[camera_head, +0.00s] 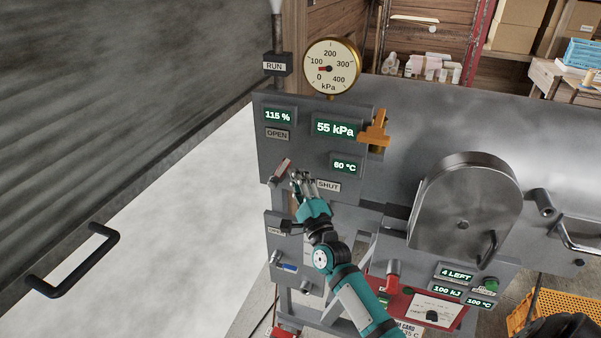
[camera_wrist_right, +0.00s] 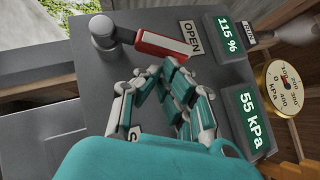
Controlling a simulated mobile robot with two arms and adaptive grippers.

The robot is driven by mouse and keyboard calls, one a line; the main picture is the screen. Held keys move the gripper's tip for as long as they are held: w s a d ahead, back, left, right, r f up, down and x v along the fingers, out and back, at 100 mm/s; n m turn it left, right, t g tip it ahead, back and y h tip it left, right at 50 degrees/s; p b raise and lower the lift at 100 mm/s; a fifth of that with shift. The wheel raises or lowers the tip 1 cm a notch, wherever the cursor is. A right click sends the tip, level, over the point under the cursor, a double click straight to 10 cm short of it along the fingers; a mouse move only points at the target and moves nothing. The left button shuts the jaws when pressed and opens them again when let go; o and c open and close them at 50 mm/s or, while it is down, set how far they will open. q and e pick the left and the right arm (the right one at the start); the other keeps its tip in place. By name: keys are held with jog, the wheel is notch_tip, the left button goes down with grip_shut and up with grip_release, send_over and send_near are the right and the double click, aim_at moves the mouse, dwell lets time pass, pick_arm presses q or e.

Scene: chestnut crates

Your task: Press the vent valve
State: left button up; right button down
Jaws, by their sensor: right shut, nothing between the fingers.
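A valve lever with a red and white handle (camera_head: 282,170) sits on the grey upper panel, between an OPEN label (camera_head: 277,134) and a SHUT label (camera_head: 328,185). Its handle slants up to the right. The lever also shows in the wrist view (camera_wrist_right: 160,46), with its round grey pivot at left. I cannot tell whether this or another fitting is the vent valve. My right gripper (camera_head: 299,179) is shut and empty, just right of the handle; contact is unclear. Its fingers fill the middle of the wrist view (camera_wrist_right: 152,74). My left gripper is not in view.
The panel displays read 115 %, 55 kPa (camera_head: 335,128) and 60 °C. A brass pressure gauge (camera_head: 331,67) stands above, and an orange fitting (camera_head: 375,128) is at the panel's right edge. A lower blue-handled valve (camera_head: 289,267) and a round steel door (camera_head: 465,210) are nearby.

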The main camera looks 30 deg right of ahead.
aim_at(287, 168)
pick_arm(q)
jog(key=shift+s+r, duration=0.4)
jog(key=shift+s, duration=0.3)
pick_arm(e)
jog(key=shift+w+a+r, duration=0.45)
jog(key=shift+w+r, duration=0.05)
jog(key=shift+r, duration=0.2)
jog(key=shift+w+a+r, duration=0.4)
jog(key=shift+w+r, duration=0.1)
jog(key=shift+r, duration=0.15)
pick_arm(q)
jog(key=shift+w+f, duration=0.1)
